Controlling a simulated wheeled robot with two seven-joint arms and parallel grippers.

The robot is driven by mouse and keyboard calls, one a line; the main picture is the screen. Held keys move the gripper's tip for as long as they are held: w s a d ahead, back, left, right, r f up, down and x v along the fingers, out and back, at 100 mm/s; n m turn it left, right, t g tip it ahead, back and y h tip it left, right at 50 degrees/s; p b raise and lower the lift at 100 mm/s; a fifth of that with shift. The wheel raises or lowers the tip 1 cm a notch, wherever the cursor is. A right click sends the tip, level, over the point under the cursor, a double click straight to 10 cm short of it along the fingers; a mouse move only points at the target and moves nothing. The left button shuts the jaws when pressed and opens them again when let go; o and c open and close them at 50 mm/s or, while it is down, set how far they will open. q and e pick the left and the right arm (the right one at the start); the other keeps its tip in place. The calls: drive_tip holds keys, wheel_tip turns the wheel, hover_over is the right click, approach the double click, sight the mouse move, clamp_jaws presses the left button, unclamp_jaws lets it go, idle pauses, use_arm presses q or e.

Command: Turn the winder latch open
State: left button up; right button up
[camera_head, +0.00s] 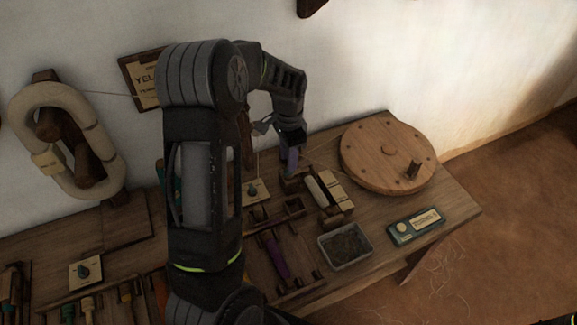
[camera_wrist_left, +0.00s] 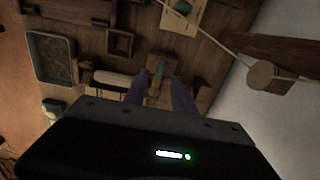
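My left gripper (camera_head: 291,160) reaches down over the winder at the middle of the bench. In the left wrist view its two purple fingers (camera_wrist_left: 160,90) stand apart. A small teal lever, which looks like the winder latch (camera_wrist_left: 159,74), sits on a wooden block (camera_wrist_left: 164,62) just beyond and between the fingertips. I cannot tell whether the fingers touch it. In the head view the fingertips hide the latch above the winder's wooden block (camera_head: 293,184). A pale bobbin (camera_head: 318,191) lies beside the block. My right gripper is not in view.
A round wooden wheel (camera_head: 388,152) with a peg stands to the right. A tray of dark bits (camera_head: 345,245) and a teal box (camera_head: 415,226) lie near the front edge. A thread crosses nearby.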

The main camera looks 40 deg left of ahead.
use_arm(q)
wheel_tip(320, 180, down, 4)
drive_tip(key=shift+f, duration=0.2)
drive_tip(key=shift+c, duration=0.4)
clamp_jaws()
